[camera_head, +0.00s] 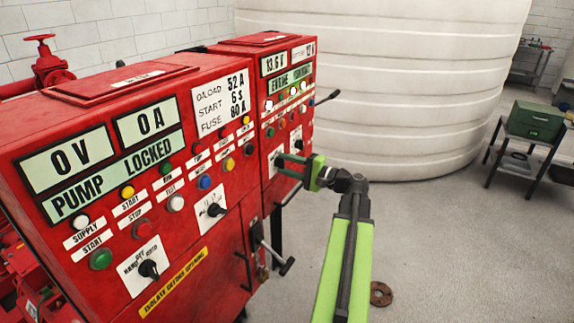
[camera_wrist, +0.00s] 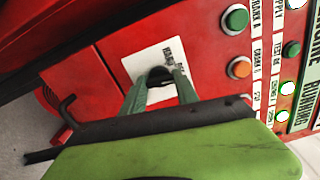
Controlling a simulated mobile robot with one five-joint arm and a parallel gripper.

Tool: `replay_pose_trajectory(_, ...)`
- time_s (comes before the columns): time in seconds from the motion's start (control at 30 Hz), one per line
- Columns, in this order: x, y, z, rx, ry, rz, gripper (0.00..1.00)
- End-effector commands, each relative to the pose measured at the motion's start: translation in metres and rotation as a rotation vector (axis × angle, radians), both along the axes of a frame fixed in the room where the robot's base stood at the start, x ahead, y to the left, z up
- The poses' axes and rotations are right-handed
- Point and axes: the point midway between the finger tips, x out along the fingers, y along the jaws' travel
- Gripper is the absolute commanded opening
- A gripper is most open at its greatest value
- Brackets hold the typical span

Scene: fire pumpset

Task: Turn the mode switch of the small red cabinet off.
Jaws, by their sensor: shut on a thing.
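The small red cabinet (camera_head: 287,62) stands behind the large one in the head view and has an "ENGINE RUNNING" display. Its mode switch has a white label plate (camera_head: 273,157), partly hidden by my gripper (camera_head: 289,164). In the wrist view, the white plate (camera_wrist: 143,62) with partly readable lettering shows on the red panel. My gripper (camera_wrist: 160,84) is shut on the dark mode switch knob (camera_wrist: 158,74), one green finger on each side. The knob's pointer direction is mostly hidden.
The large red cabinet (camera_head: 215,245) reads "PUMP LOCKED" and has similar switches. Push buttons (camera_wrist: 237,68) sit close beside the plate. A lever handle (camera_head: 280,262) sticks out below. A white tank (camera_head: 400,80) stands behind; grey floor (camera_head: 450,240) is open at right.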

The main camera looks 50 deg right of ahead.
Motion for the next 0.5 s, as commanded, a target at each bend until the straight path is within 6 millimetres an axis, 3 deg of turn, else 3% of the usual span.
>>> replay_pose_trajectory(0.5, 0.0001, 0.0002, -0.0004, -0.138, -0.033, 0.0, 0.0)
